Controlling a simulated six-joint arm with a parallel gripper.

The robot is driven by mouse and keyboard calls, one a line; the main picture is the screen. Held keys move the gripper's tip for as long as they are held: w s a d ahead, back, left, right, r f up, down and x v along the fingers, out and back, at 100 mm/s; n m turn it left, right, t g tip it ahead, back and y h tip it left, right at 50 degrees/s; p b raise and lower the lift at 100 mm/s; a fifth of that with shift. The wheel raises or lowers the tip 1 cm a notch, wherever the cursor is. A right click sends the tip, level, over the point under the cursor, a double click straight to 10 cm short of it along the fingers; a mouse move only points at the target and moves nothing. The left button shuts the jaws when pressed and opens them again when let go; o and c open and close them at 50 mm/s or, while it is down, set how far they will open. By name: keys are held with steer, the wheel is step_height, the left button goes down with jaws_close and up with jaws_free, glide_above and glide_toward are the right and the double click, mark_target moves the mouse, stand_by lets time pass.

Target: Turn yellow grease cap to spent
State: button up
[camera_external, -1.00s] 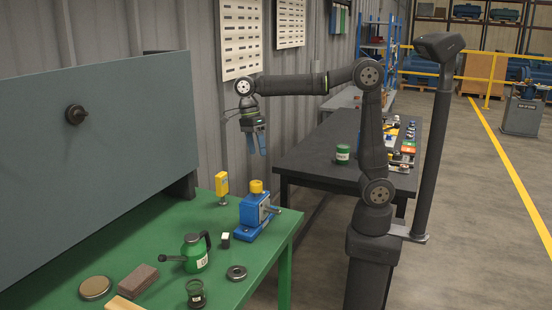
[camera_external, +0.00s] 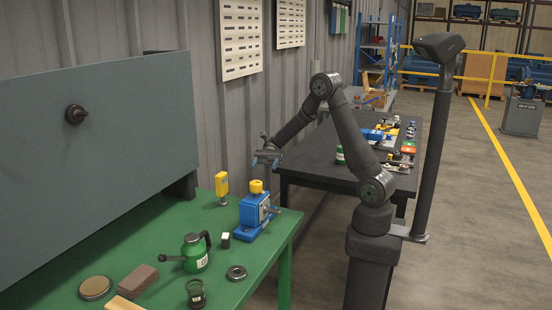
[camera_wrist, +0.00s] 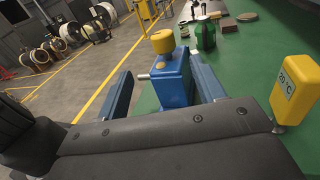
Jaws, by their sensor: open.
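The yellow grease cap (camera_external: 257,187) sits on top of a blue rotor stand (camera_external: 252,217) near the right edge of the green table. In the wrist view the cap (camera_wrist: 163,41) shows as a round yellow knob on the blue block (camera_wrist: 172,80), with a metal pin out of its left side. My gripper (camera_external: 266,160) is above and behind the stand in the external view, apart from it. In the wrist view its two blue fingers (camera_wrist: 160,90) are spread wide and empty, with the stand seen beyond and between them. No "spent" marking is readable.
A yellow tag marked 20 °C (camera_wrist: 294,88) stands close beside the stand; it also shows in the external view (camera_external: 221,186). A grey panel (camera_external: 100,140) rises behind the table.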

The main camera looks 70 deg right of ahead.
mark_target(251, 183)
steer(key=x, duration=1.7)
steer(key=shift+w+a, duration=0.1)
steer(key=shift+w, duration=0.1)
steer(key=c, duration=1)
steer(key=shift+t, duration=0.3)
steer(key=shift+m+t, duration=0.3)
steer(key=shift+t, duration=0.2)
steer(key=m+t, duration=0.2)
steer(key=t, duration=0.2)
steer(key=shift+w+m+y, duration=0.25)
steer(key=shift+m+y, duration=0.15)
steer(key=m+t, duration=0.2)
steer(key=t, duration=0.1)
steer(key=m+t+h, duration=0.1)
steer(key=t, duration=0.2)
steer(key=shift+w+m, duration=0.2)
steer(key=shift+m, duration=0.2)
steer(key=shift+w+d+m+t+h, duration=0.15)
steer(key=shift+w+m+t+h, duration=0.05)
steer(key=shift+m+t+h, duration=1.25)
steer(key=shift+w+d+m+t+h, duration=0.1)
steer(key=shift+w+m+t+h, duration=0.1)
steer(key=shift+m+t+h, duration=1.25)
